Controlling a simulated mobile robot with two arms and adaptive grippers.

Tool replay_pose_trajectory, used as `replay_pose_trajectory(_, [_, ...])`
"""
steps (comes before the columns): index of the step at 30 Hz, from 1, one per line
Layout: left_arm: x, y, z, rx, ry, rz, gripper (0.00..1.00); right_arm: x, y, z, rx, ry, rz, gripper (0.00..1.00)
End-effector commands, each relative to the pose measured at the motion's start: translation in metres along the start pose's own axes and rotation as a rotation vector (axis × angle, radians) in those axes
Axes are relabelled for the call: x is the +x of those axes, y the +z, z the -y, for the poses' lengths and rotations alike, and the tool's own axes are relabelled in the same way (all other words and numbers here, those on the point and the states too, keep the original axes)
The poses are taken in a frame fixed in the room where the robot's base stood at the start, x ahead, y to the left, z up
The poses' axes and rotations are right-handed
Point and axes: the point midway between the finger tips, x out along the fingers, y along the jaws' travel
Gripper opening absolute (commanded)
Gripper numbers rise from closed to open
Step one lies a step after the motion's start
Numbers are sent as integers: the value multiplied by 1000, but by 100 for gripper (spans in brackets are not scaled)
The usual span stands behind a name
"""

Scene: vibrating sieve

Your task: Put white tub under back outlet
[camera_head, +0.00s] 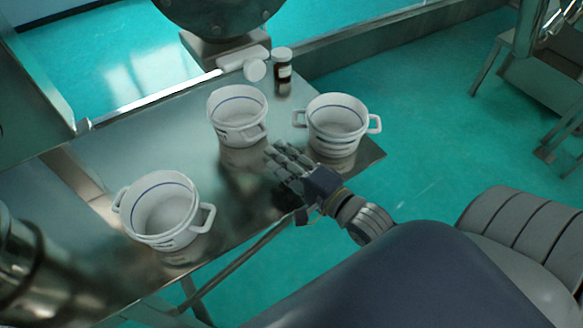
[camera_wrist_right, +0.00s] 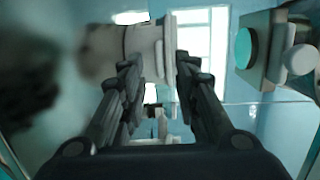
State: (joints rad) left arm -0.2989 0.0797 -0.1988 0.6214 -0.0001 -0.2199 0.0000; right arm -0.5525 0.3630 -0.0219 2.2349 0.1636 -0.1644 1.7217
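Three white tubs with side handles and a blue line inside the rim stand upright on a steel table. One tub (camera_head: 165,212) is at the front left, one (camera_head: 238,118) at the back middle, one (camera_head: 337,128) at the right. My right gripper (camera_head: 283,158) is open just in front of the gap between the middle and right tubs; I see no tub held. In the right wrist view, its fingers (camera_wrist_right: 158,85) are apart, with a pale, blurred rounded shape (camera_wrist_right: 120,48) beyond them. My left gripper is out of view. I cannot clearly identify the back outlet.
A dark brown bottle (camera_head: 283,72) and a white bottle lying down (camera_head: 245,60) are at the table's back edge. The steel table (camera_head: 225,205) has bare space between the front-left tub and my right gripper. A round metal machine part (camera_head: 215,12) stands behind.

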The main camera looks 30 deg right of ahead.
Motion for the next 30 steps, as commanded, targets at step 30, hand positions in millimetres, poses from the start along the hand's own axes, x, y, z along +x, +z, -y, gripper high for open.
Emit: replay_pose_trajectory(30, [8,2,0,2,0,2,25,-34,0,1,0,-1,0,29])
